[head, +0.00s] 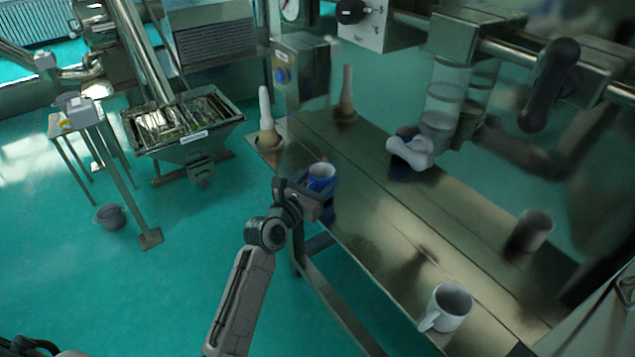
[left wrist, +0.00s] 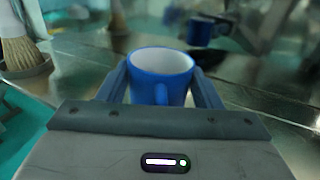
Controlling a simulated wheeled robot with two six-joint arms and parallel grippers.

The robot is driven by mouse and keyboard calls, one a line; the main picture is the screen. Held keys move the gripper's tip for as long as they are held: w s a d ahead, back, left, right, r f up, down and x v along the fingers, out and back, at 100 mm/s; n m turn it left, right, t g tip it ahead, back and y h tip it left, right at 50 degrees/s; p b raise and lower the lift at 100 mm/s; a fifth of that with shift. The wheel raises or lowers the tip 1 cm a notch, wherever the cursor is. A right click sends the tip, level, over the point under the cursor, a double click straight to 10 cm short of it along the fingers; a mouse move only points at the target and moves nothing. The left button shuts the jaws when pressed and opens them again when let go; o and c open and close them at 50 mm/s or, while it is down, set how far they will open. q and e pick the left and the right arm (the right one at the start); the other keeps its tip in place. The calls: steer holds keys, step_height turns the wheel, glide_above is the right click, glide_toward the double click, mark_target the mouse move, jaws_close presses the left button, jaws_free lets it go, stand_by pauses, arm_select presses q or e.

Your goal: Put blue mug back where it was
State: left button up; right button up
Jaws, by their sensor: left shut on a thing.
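The blue mug (head: 321,172) has a white inside and is at the left edge of the metal table (head: 375,215) in the head view. My left gripper (head: 318,190) is shut on it. In the left wrist view the mug (left wrist: 160,72) is upright between the two fingers of my left gripper (left wrist: 162,90), its handle towards the camera. I cannot tell whether its base touches the table. My right gripper is not in view.
A white mug (head: 450,306) stands at the table's near end. A brush (head: 266,115) stands in a dish at the far left corner, also in the left wrist view (left wrist: 20,45). A shiny machine panel behind the table shows reflections. The table between the mugs is clear.

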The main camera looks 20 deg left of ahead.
arm_select(q)
steer(key=shift+f, duration=0.5)
steer(key=shift+f, duration=0.1)
steer(key=o, duration=1.1)
steer(key=b+v, duration=0.1)
steer(key=v, duration=1.1)
steer(key=shift+s+r, duration=0.1)
steer(key=shift+r, duration=0.1)
